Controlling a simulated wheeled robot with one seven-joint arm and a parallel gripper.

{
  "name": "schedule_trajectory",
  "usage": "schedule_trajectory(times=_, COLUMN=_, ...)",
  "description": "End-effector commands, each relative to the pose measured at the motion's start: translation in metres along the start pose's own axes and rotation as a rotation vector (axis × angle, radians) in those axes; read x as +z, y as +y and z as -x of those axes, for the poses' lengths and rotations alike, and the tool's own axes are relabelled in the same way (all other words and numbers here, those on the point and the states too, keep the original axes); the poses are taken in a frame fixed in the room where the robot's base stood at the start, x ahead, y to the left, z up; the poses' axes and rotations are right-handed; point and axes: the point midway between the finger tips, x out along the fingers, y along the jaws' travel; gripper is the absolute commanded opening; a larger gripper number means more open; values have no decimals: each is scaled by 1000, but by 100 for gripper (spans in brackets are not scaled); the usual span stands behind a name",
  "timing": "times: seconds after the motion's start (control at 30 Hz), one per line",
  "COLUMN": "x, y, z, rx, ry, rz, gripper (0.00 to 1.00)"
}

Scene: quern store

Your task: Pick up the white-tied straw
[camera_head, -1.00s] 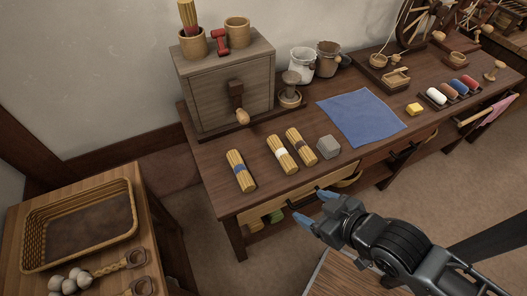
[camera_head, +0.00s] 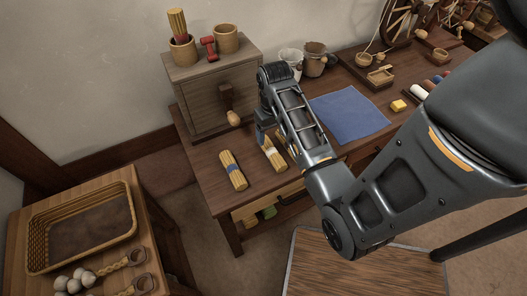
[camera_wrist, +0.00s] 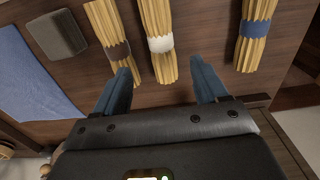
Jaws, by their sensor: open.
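The white-tied straw (camera_wrist: 160,43) is a yellow bundle with a white band, lying on the dark wooden table. In the head view the white-tied straw (camera_head: 275,156) is partly hidden by my arm. My gripper (camera_wrist: 164,82) is open and empty above the table, its blue fingers apart. In the wrist view the lower end of the white-tied bundle lies between the two fingers. In the head view my gripper (camera_head: 264,134) hangs over the far end of the bundle, partly hidden by its own wrist.
A dark-tied bundle (camera_wrist: 112,40) and a blue-tied bundle (camera_wrist: 256,33) lie on either side. A grey block (camera_wrist: 57,34) and a blue cloth (camera_head: 348,116) are further along the table. A wooden cabinet (camera_head: 210,94) stands at the back.

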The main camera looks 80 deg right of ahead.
Motion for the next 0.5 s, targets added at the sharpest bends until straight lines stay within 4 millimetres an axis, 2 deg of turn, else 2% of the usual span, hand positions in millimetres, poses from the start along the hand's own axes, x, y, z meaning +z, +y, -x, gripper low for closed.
schedule_trajectory(times=0.13, x=-1, y=2, z=-7, rx=-4, ry=-15, rz=-8, gripper=72)
schedule_trajectory(times=0.5, x=-4, y=-1, z=-48, rx=-4, ry=-14, rz=-6, gripper=72)
